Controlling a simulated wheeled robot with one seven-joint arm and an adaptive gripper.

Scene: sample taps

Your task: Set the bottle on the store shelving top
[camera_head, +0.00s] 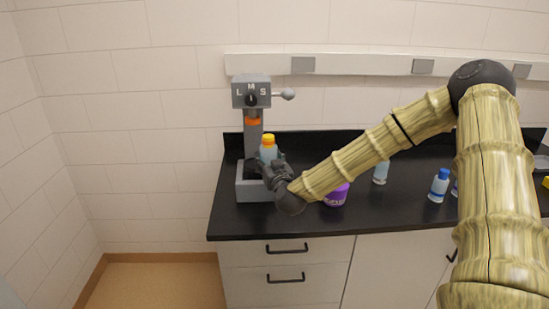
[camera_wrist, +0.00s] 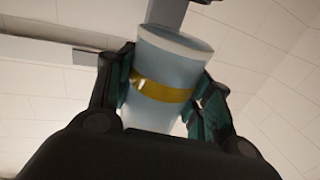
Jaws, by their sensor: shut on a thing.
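A pale blue bottle with an orange-yellow cap (camera_head: 268,147) stands about upright in my gripper (camera_head: 270,166), at the grey tap station on the left of the black counter. In the wrist view the bottle (camera_wrist: 168,70) shows as a pale blue body with a yellow band, between the two dark green fingers of my gripper (camera_wrist: 165,100). Both fingers touch its sides. My gripper hides its lower part, so I cannot tell whether it rests on the grey basin (camera_head: 255,191) or hangs above it. I cannot make out any store shelving.
The grey tap (camera_head: 251,92), marked L M S, rises behind the bottle. A purple tub (camera_head: 337,196), a clear blue bottle (camera_head: 381,172) and a blue-capped bottle (camera_head: 439,186) stand on the counter (camera_head: 290,221) to the right. The front left of the counter is clear.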

